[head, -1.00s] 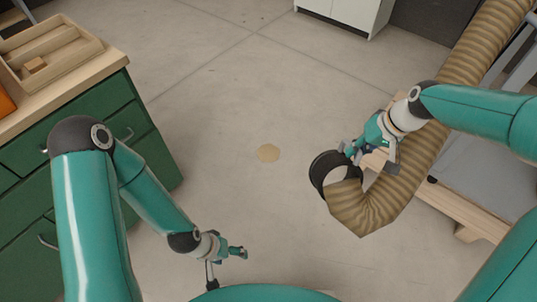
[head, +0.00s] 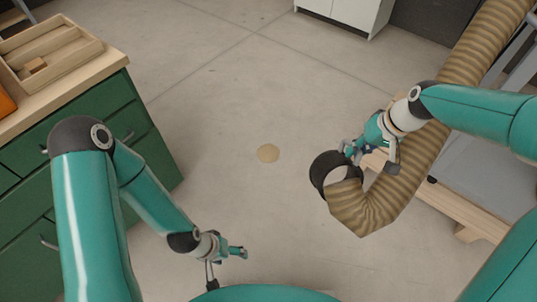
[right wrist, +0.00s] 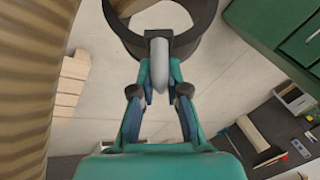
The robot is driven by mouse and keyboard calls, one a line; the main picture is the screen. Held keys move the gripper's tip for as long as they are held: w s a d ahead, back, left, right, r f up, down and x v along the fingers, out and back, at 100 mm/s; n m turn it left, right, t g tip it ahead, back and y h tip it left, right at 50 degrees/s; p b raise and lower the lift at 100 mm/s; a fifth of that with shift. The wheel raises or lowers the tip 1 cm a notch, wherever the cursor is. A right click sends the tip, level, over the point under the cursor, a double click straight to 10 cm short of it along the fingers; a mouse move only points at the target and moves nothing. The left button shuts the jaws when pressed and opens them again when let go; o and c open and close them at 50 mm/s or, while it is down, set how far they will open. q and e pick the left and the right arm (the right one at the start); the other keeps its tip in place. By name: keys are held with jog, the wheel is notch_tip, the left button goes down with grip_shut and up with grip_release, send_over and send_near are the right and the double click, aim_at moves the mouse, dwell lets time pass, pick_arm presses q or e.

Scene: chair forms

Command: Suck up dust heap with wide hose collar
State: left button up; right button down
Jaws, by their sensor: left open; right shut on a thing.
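A small tan dust heap (head: 268,153) lies on the bare concrete floor in the middle of the head view. The wide hose collar (head: 324,170) is a dark ring at the end of a ribbed tan hose (head: 385,196). My right gripper (head: 350,154) is shut on the collar, to the right of the heap and apart from it. In the right wrist view the collar (right wrist: 207,22) shows at the top, its grip tab (right wrist: 159,62) between the fingers. My left gripper (head: 229,265) is open and empty, below and left of the heap.
A green drawer cabinet (head: 92,160) with a wooden top and a tray (head: 58,60) stands at the left. A low wooden frame (head: 440,205) stands at the right, beneath the hose. A white cabinet (head: 345,12) is at the back. The floor around the heap is clear.

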jog(key=shift+r+p, duration=3.8)
jog(key=shift+r, duration=1.2)
